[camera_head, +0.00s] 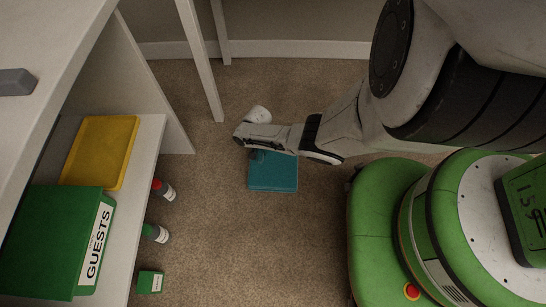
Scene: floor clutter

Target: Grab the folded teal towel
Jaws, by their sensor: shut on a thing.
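The folded teal towel (274,175) lies flat on the carpet in the middle of the head view. My gripper (258,153) is over the towel's far left edge and is shut on it. The wrist covers the towel's far edge, and the fingertips are small and mostly hidden. I cannot tell whether any part of the towel is off the floor.
A white roll-like object (258,115) lies just beyond my gripper. Two small bottles (163,189) (155,233) and a small green box (150,282) are on the floor beside the white shelf (140,190). The shelf holds a yellow tray (128,156) and a green "GUESTS" binder (45,240). Table legs (201,62) stand behind.

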